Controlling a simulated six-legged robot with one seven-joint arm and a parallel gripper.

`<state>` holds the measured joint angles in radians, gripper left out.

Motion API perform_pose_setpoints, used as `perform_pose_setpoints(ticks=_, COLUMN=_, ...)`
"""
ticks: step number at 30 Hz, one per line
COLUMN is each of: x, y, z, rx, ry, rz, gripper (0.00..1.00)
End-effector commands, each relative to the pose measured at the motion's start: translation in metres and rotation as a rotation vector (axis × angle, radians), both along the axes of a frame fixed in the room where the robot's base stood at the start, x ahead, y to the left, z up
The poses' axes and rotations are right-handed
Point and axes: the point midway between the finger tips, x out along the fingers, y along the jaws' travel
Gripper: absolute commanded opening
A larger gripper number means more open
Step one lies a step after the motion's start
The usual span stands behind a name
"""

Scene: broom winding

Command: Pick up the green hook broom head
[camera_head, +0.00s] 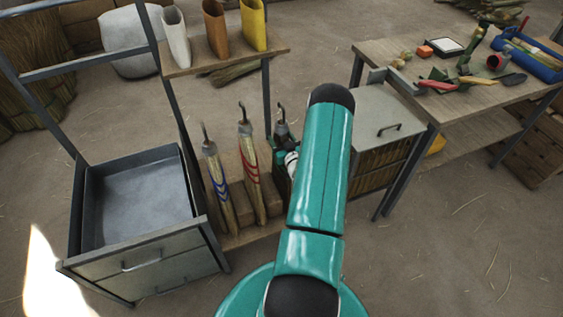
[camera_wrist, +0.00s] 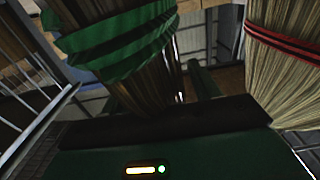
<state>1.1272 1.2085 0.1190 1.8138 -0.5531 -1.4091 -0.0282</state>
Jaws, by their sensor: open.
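The green hook broom head (camera_wrist: 120,45) shows close up in the wrist view, with green bands around its brown bristles. Its bristles reach down to the dark edge of my gripper (camera_wrist: 190,108). In the head view a dark hook top (camera_head: 281,112) stands at the right of the row of broom heads, and the part below it is hidden by my gripper (camera_head: 284,150) and my teal arm. My gripper is open, right at this broom head. I cannot tell whether the broom head is between the fingers.
A red-banded broom head (camera_head: 249,165) stands close to the left; it also shows in the wrist view (camera_wrist: 285,50). A blue-banded one (camera_head: 219,182) is further left. The rack shelf (camera_head: 275,48) with three coloured holders is above. A grey cabinet (camera_head: 385,120) stands right of my arm.

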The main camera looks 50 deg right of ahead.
Motion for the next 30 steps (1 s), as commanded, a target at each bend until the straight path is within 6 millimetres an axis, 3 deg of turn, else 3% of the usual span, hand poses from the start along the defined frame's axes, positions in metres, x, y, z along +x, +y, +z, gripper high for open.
perform_pose_setpoints(ticks=2, x=0.0, y=0.0, z=0.0, rx=0.0, ry=0.0, rz=0.0, gripper=0.62)
perform_pose_setpoints(ticks=12, x=-0.001, y=0.0, z=0.0, rx=-0.001, ry=0.001, rz=0.0, gripper=0.0)
perform_pose_setpoints(ticks=23, x=0.0, y=0.0, z=0.002, rx=-0.003, ry=-0.002, rz=0.0, gripper=0.0)
perform_pose_setpoints(ticks=30, x=0.0, y=0.0, z=0.019, rx=-0.004, ry=-0.001, rz=0.001, gripper=0.0)
